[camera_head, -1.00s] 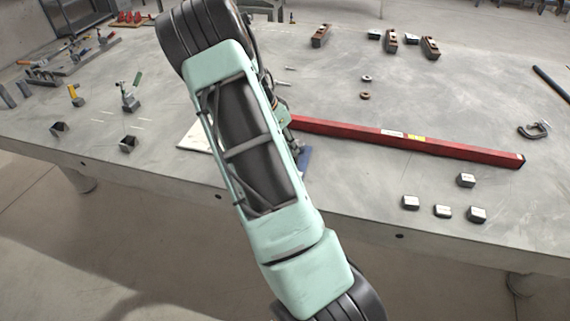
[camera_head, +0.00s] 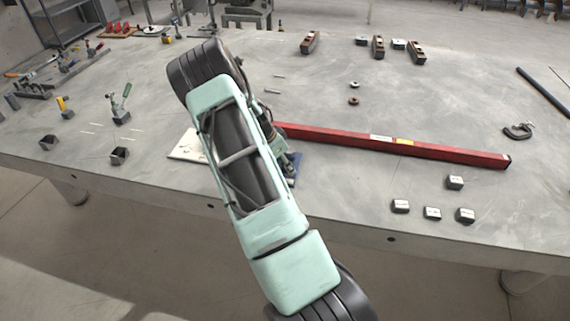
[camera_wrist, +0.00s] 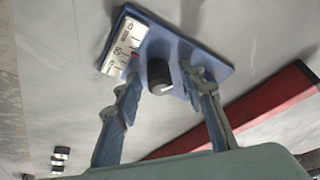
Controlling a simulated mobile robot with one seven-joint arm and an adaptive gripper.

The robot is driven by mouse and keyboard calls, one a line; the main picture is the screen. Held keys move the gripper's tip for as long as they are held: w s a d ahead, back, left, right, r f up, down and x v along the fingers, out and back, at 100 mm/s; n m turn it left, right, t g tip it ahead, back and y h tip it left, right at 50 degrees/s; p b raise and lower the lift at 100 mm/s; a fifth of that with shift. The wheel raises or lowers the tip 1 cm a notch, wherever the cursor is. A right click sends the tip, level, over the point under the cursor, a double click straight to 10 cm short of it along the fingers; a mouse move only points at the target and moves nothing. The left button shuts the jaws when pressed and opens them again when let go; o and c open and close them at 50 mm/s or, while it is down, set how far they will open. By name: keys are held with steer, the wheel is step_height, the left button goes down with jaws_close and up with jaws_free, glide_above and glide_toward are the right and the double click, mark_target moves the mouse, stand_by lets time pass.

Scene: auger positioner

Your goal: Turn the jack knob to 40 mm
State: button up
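The jack knob (camera_wrist: 159,76), dark with a pale face, stands on a blue plate (camera_wrist: 208,58) in the wrist view. A white scale label (camera_wrist: 124,46) with dark marks and numbers lies along the plate's left end, with a small red mark at its edge. The reading is too small to tell. My gripper (camera_wrist: 162,79) is open, with one finger on each side of the knob and gaps visible between. In the head view my arm hides the knob, and only a corner of the blue plate (camera_head: 295,170) shows.
A long red beam (camera_head: 400,146) lies to the right of the plate and also shows in the wrist view (camera_wrist: 250,112). Several small metal blocks (camera_head: 432,213) sit near the table's front edge. A white sheet (camera_head: 184,146) lies left of my arm.

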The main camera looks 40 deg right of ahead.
jaws_close()
stand_by(0.3)
steer(key=shift+f+n+b, duration=0.15)
steer(key=shift+n+b, duration=0.15)
steer(key=shift+b, duration=0.2)
